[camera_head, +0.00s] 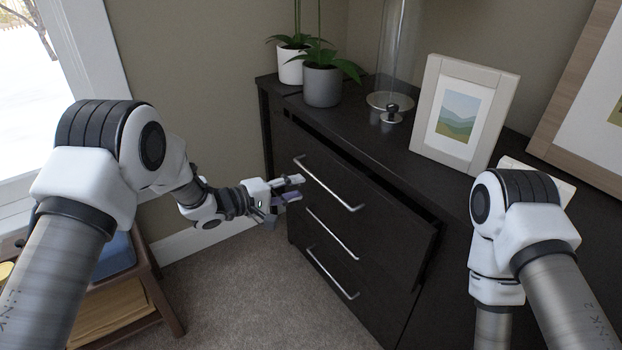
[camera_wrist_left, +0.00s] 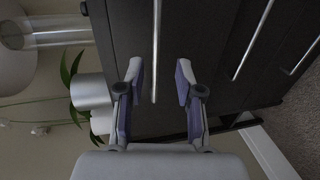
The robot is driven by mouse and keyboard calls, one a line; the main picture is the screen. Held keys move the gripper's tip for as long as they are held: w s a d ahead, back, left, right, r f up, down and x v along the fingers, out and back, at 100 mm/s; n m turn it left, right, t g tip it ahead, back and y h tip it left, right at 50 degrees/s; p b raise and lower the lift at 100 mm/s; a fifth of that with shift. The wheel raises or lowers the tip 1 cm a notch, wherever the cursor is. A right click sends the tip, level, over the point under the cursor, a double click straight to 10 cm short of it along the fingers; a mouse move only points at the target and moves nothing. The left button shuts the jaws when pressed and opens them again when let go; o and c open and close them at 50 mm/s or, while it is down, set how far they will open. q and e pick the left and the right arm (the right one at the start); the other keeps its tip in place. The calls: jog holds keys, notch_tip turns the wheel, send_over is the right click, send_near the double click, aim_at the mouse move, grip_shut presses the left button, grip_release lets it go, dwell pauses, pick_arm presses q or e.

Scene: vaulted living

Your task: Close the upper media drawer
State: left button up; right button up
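The upper media drawer (camera_head: 385,215) is the top front of a dark cabinet. It stands partly open, with a dark gap behind its top edge. Its silver bar handle (camera_head: 330,186) runs along the front and also shows in the left wrist view (camera_wrist_left: 156,45). My left gripper (camera_head: 297,188) is at the left end of this handle, close to the drawer front. Its fingers are spread in the left wrist view (camera_wrist_left: 158,78), with the handle's end between them and no finger seen closed on it. My right arm shows at the right, but its gripper is not visible.
Two lower drawers with bar handles (camera_head: 332,234) (camera_head: 333,273) look shut. Potted plants (camera_head: 322,86), a glass cylinder (camera_head: 398,50) and a picture frame (camera_head: 465,115) stand on the cabinet top. A small wooden table (camera_head: 150,290) is at the left. Carpet (camera_head: 250,285) is clear in front.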

aim_at(318, 181)
pick_arm(q)
jog(key=b+x, duration=0.1)
jog(key=x, duration=0.3)
jog(key=b+x, duration=0.1)
jog(key=x, duration=0.2)
jog(key=shift+w+d+r+b, duration=0.15)
jog(key=shift+d+b, duration=0.15)
jog(key=shift+d, duration=0.2)
jog(key=shift+r, duration=0.1)
grip_shut()
